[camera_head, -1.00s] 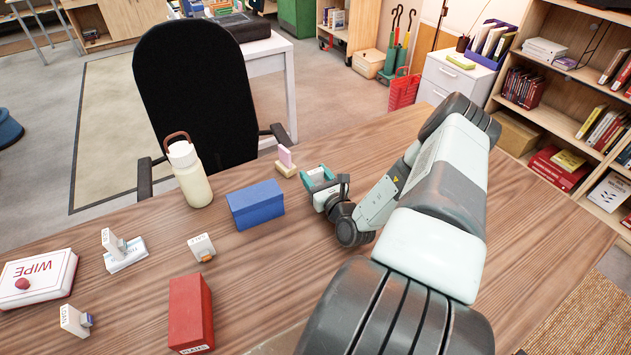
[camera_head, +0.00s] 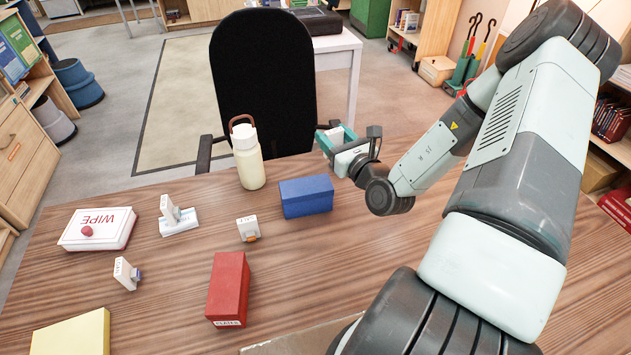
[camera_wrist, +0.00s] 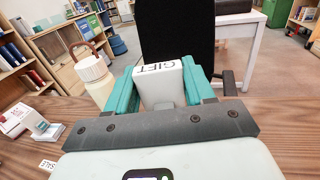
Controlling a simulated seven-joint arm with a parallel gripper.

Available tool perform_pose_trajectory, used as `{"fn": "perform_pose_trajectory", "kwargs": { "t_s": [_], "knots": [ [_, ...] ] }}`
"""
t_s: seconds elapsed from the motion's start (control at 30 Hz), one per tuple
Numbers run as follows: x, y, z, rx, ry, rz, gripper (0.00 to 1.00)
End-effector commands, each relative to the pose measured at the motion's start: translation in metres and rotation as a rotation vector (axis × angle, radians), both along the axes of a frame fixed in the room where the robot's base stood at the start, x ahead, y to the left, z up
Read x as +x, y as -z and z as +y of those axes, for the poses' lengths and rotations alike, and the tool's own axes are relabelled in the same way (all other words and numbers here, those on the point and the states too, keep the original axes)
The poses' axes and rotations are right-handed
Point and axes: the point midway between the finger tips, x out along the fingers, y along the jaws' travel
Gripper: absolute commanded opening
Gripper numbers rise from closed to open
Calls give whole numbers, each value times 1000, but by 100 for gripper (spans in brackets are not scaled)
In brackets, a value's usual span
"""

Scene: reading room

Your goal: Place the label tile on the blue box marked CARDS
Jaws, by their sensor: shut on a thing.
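My gripper (camera_head: 334,140) is shut on a white label tile, whose lettered face in the wrist view (camera_wrist: 158,68) seems to read GIFT. A grey part shows below that face, between the teal fingers. The gripper holds it above the table, near the far edge, behind and to the right of the blue box in the head view. The blue box (camera_head: 306,197) lies closed on the table, its top bare. No CARDS marking is readable on it from here. The wrist view does not clearly show the blue box.
A cream bottle (camera_head: 248,165) stands left of the blue box. A red box (camera_head: 228,288), small white lettered blocks (camera_head: 248,229) (camera_head: 126,273), a white stand (camera_head: 178,220) and a WIPE box (camera_head: 97,230) lie nearer or left. A black chair (camera_head: 262,80) stands beyond the edge.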

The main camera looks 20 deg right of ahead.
Motion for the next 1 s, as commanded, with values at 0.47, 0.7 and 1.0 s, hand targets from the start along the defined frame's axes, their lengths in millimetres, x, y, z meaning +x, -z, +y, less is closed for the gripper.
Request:
{"fn": "perform_pose_trajectory", "kwargs": {
  "t_s": [0.47,0.7,1.0],
  "knots": [
    [-12,-3,79,0,-189,8,22],
    [-11,26,78,-3,-189,6,22],
    [-11,64,79,-4,-188,4,22]
  ]
}}
